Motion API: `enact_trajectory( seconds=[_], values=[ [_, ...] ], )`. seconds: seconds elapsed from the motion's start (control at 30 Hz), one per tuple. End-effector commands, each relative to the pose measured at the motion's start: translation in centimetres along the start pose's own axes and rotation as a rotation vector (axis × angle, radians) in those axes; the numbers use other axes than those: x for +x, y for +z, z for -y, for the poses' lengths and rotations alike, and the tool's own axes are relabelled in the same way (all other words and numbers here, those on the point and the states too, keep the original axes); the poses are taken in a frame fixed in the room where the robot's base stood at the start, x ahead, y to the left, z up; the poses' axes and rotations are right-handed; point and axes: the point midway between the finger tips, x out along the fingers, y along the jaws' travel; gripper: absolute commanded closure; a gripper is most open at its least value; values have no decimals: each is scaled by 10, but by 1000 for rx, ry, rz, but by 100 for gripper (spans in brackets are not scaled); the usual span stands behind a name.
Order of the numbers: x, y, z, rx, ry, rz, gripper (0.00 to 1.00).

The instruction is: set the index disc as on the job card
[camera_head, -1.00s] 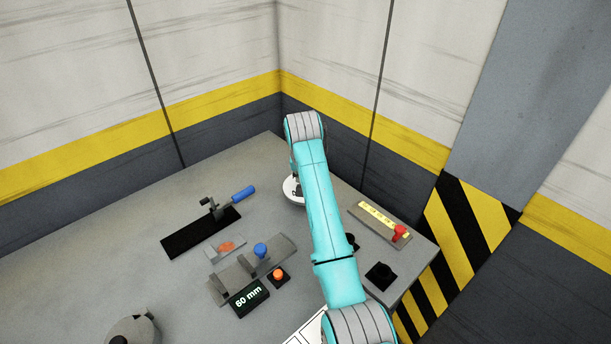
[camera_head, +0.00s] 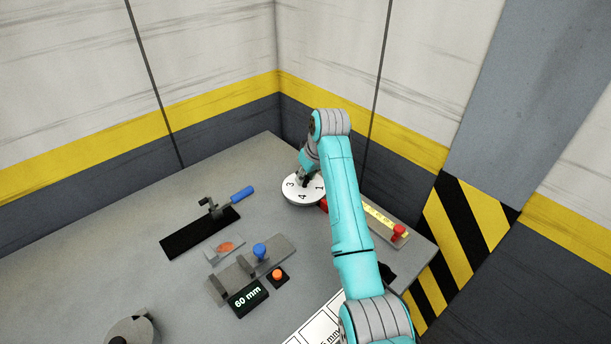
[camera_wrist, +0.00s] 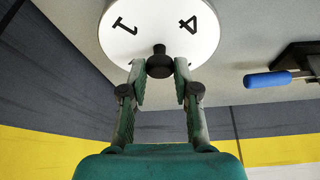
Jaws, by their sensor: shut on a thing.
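In the wrist view the disc (camera_wrist: 150,32) shows 1 and 4 beside a black knob (camera_wrist: 160,50). My gripper (camera_wrist: 160,72) is shut on this knob, one finger on each side. In the head view my gripper (camera_head: 305,180) is over the disc and partly hidden by my arm.
A blue-handled lever (camera_head: 242,193) stands left of the disc. In front are a blue-knobbed slide (camera_head: 260,250), an orange button (camera_head: 278,274) and a "60 mm" display (camera_head: 248,297). A yellow scale with a red knob (camera_head: 398,231) is at right.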

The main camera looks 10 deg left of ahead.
Motion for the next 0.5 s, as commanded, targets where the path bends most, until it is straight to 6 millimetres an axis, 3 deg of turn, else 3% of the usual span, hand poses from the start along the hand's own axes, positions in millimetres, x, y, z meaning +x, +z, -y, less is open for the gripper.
enact_trajectory(
  seconds=[0.5],
  values=[
    [0, -2, -5, -450, -187, -2, 100]
  ],
)
